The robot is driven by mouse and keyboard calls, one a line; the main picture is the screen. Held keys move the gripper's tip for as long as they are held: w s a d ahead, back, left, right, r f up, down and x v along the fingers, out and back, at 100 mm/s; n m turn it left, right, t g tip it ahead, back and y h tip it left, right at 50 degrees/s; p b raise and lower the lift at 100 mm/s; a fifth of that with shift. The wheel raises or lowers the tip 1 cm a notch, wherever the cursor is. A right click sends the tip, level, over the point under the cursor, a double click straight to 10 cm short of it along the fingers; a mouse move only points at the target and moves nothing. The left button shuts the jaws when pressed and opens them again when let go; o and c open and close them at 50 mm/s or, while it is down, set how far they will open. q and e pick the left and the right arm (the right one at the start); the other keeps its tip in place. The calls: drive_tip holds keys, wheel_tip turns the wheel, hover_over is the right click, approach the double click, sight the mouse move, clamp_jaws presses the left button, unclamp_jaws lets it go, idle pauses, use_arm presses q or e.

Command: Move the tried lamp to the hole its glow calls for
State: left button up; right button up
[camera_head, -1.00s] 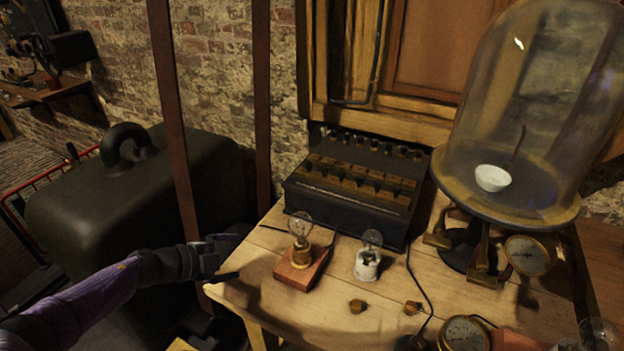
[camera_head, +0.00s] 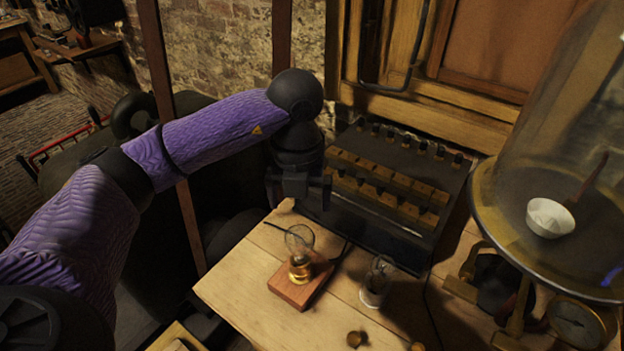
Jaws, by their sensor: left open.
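A clear glass lamp (camera_head: 299,240) with a brass cap stands upright on a small reddish wooden block (camera_head: 297,291) on the table. A second clear lamp (camera_head: 381,268) stands to its right in a whitish holder (camera_head: 373,296). I see no clear glow in either bulb. My left gripper (camera_head: 299,206) points down just behind and above the first lamp, in front of the black box. It is open and holds nothing visible. I cannot make out any holes. My right gripper is not in view.
A black box (camera_head: 378,228) with rows of brass blocks stands at the back of the table (camera_head: 240,300). A glass bell jar (camera_head: 570,130) over a white bowl (camera_head: 549,217) and a brass gauge (camera_head: 577,322) stand at the right. Small brass pieces (camera_head: 356,338) lie at the front.

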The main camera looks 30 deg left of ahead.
sight(299, 227)
use_arm(q)
drive_tip(key=f, duration=0.3)
drive_tip(key=f+b, duration=0.1)
drive_tip(key=f, duration=0.2)
drive_tip(key=f+b, duration=0.1)
drive_tip(key=f, duration=0.2)
drive_tip(key=shift+s+f, duration=0.25)
drive_tip(key=shift+s, duration=0.05)
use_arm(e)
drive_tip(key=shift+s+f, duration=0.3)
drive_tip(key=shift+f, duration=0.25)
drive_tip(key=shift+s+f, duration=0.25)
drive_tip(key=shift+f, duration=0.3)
use_arm(q)
drive_tip(key=c, duration=1.3)
drive_tip(key=shift+o, duration=0.2)
drive_tip(key=n+p, duration=0.1)
drive_tip(key=n, duration=0.2)
drive_tip(key=shift+r+p, duration=0.25)
drive_tip(key=shift+p, duration=0.1)
drive_tip(key=n+p, duration=0.1)
drive_tip(key=n, duration=0.2)
drive_tip(key=shift+f+n, duration=0.2)
drive_tip(key=shift+n, duration=0.1)
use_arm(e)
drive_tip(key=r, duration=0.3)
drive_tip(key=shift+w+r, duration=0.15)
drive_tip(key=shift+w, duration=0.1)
